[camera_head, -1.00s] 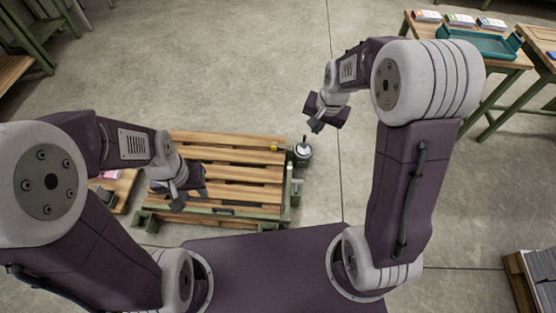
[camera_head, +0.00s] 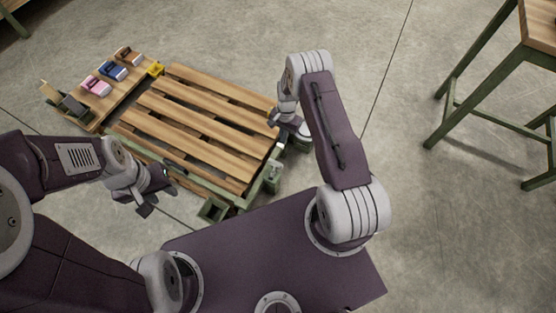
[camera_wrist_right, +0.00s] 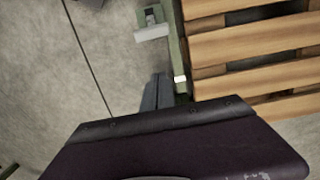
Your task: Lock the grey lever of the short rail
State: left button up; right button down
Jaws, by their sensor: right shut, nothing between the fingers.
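A low slatted wooden platform (camera_head: 205,120) has a green frame, with a short rail along its right side. A light grey lever-like part (camera_head: 274,167) sits on that rail near its front end. In the right wrist view, a similar pale grey part (camera_wrist_right: 152,33) sticks out sideways from the green rail (camera_wrist_right: 178,50); I cannot tell whether it is locked. My right gripper (camera_head: 290,128) is beside the right edge of the platform. Its fingers (camera_wrist_right: 157,92) are shut and empty, beside the rail. My left gripper (camera_head: 155,198) hangs off the platform's front left; its opening is unclear.
A small wooden bench (camera_head: 97,97) with pink, blue and brown boxed items stands left of the platform. A yellow block (camera_head: 155,69) is at the platform's back left corner. A table with green legs (camera_head: 470,65) stands at the right. The floor between is clear.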

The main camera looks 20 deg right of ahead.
aim_at(274, 170)
notch_tip(274, 170, down, 10)
jog(key=b, duration=0.6)
jog(key=s+a+r, duration=0.2)
jog(key=s+a, duration=0.1)
jog(key=shift+a, duration=0.2)
